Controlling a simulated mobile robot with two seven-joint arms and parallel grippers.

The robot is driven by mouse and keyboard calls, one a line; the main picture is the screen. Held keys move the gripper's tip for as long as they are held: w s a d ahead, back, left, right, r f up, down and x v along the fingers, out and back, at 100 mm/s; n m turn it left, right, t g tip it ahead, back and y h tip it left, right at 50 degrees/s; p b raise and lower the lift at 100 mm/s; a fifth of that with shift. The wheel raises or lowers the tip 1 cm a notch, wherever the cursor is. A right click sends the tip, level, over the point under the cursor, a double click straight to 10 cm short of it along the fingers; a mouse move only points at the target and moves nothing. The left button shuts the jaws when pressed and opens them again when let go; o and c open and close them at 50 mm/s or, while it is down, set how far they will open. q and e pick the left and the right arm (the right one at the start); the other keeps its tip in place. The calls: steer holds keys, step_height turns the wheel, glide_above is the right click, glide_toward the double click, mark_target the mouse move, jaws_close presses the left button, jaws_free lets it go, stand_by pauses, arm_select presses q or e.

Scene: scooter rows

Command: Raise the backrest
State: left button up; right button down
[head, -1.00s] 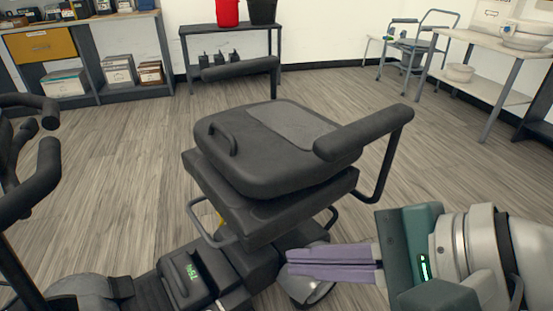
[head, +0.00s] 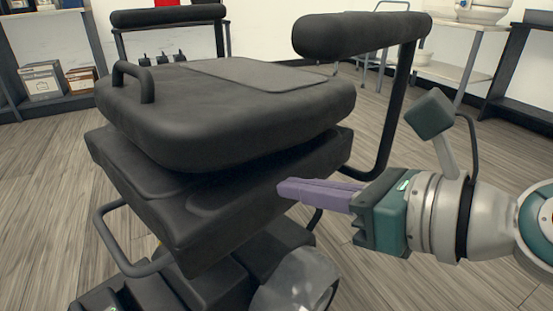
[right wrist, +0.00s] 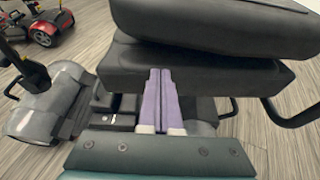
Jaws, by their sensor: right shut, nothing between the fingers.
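The scooter's black backrest (head: 225,115) lies folded down over the seat (head: 210,205) in the head view, with a looped handle (head: 135,78) on its upper face. In the right wrist view the backrest (right wrist: 220,28) is at the top, above the seat (right wrist: 195,75). A narrow gap shows between the two. My right gripper (head: 280,190) is shut and empty, its purple fingers at the seat's right side, below the backrest. In the right wrist view its fingertips (right wrist: 160,72) reach the seat's edge; I cannot tell whether they touch. My left gripper is not in view.
A right armrest (head: 360,36) and a left armrest (head: 168,15) stand beside the backrest. A shelf with boxes (head: 42,80) is at the far left. Another red scooter (right wrist: 45,25) shows in the right wrist view.

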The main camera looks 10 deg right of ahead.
mark_target(257, 125)
steer(key=b+x, duration=0.2)
steer(key=x, duration=0.3)
steer(key=shift+w+a+f+b, duration=0.2)
steer(key=shift+w+f+b, duration=0.05)
steer(key=shift+w+b, duration=0.1)
steer(key=shift+w+a, duration=0.25)
steer(key=shift+m+y, duration=0.4)
steer(key=shift+m, duration=0.5)
steer(key=r+p, duration=0.2)
steer(key=p, duration=0.1)
steer(key=r+p, duration=0.2)
steer(key=p, duration=0.1)
steer(key=r+p, duration=0.3)
steer(key=shift+w+d, duration=0.15)
steer(key=shift+d, duration=0.15)
steer(key=shift+d+r+g+p, duration=0.1)
steer(key=shift+r+g+p, duration=0.25)
steer(key=shift+p, duration=0.2)
